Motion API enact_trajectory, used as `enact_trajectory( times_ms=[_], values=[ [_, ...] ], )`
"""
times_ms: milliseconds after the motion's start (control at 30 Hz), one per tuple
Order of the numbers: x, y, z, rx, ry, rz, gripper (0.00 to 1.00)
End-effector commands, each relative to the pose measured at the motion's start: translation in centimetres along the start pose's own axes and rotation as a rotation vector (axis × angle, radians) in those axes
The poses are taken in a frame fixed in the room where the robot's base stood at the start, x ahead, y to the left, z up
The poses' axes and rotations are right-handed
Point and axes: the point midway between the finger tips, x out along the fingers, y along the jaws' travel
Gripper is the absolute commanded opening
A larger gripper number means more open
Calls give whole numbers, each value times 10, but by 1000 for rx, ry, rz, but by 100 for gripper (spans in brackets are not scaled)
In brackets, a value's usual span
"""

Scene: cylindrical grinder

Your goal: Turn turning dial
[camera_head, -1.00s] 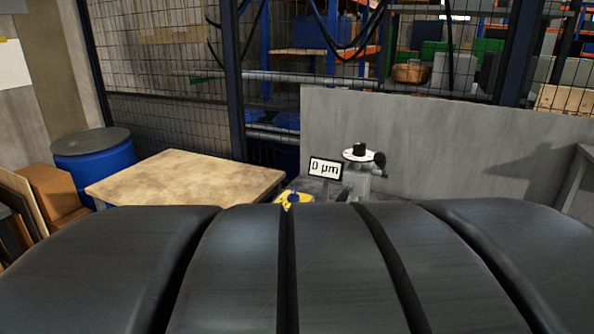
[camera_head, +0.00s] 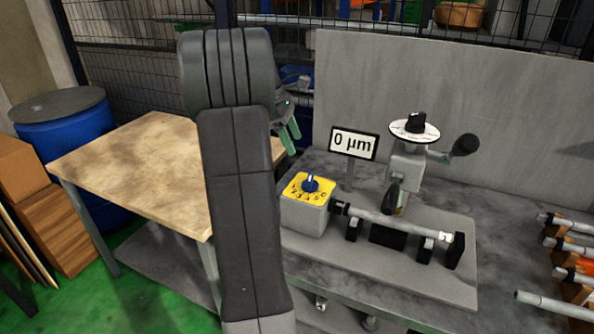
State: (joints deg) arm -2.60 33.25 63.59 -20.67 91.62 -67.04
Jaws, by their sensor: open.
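The cylindrical grinder (camera_head: 389,232) stands on the grey table right of my arm. A grey box at its left end has a yellow numbered face with a blue dial knob (camera_head: 311,184) on top. A second dial, a white disc with a black knob (camera_head: 415,123), sits on top of the upright grinding unit. I cannot tell which one is the turning dial. My gripper (camera_head: 290,138) shows partly behind my upright arm, with pale green fingers pointing down. It is open and apart from both dials, up and left of the blue knob.
A sign reading "0 µm" (camera_head: 354,144) stands behind the grinder. A black handle (camera_head: 465,145) sticks out right of the white disc. Several rods (camera_head: 570,222) lie at the right. A wooden table (camera_head: 140,160) and blue barrel (camera_head: 68,128) are at the left. A grey panel (camera_head: 480,105) stands behind.

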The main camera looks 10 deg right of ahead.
Motion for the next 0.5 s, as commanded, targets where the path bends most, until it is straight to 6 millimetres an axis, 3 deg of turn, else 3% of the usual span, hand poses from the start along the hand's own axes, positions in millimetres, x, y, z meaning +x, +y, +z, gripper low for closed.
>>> enact_trajectory(
  times_ms=[167,500],
  values=[
    [10,3,0,-11,-6,-3,65],
    [78,2,1,-9,-6,-4,65]
  ],
)
